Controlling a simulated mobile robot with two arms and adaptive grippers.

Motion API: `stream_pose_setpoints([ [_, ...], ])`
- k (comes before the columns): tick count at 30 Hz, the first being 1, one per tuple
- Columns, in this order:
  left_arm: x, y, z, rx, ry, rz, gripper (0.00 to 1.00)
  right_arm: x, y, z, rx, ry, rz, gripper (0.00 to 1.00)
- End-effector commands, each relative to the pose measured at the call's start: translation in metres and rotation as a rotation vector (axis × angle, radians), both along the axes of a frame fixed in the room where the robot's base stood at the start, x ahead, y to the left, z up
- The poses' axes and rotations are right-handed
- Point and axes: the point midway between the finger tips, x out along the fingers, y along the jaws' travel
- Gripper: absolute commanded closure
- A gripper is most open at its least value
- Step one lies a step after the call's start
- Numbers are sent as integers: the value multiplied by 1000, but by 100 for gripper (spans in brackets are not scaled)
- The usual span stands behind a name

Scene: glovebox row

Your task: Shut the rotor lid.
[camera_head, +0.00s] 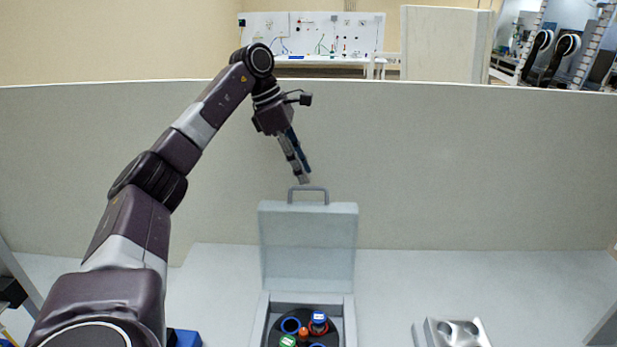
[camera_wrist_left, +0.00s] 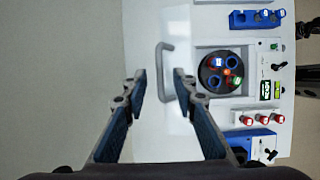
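The rotor lid (camera_head: 307,248) is a pale grey panel standing upright and open at the back of the centrifuge (camera_head: 348,318). Its grey handle (camera_head: 308,190) is on the top edge. The black rotor (camera_head: 303,328) below is uncovered and holds tubes with blue and green caps around a red centre knob. My left gripper (camera_head: 305,181) points down just above the handle. In the left wrist view the fingers (camera_wrist_left: 160,84) are apart and empty, with the handle (camera_wrist_left: 162,70) near their tips. I cannot tell whether they touch it. My right gripper is not in view.
A metal block with round holes (camera_head: 457,331) stands on the bench to the right. The left wrist view shows a blue rack (camera_wrist_left: 255,20) with capped tubes and several red-capped tubes (camera_wrist_left: 262,118). A pale wall (camera_head: 480,170) rises behind the bench.

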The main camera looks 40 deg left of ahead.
Motion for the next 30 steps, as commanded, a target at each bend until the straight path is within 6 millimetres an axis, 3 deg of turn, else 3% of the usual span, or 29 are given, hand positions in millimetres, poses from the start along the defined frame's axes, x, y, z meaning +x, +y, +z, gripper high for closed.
stream_pose_setpoints([
  [9, 7, -9, -28, 0, 0, -1, 74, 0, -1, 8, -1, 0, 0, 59],
  [18, 8, -10, -30, -1, -2, 0, 74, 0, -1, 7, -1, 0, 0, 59],
  [25, 8, -10, -30, -1, -2, 0, 99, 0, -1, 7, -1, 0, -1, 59],
  [30, 8, -10, -30, -1, -2, 0, 100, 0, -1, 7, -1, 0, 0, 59],
])
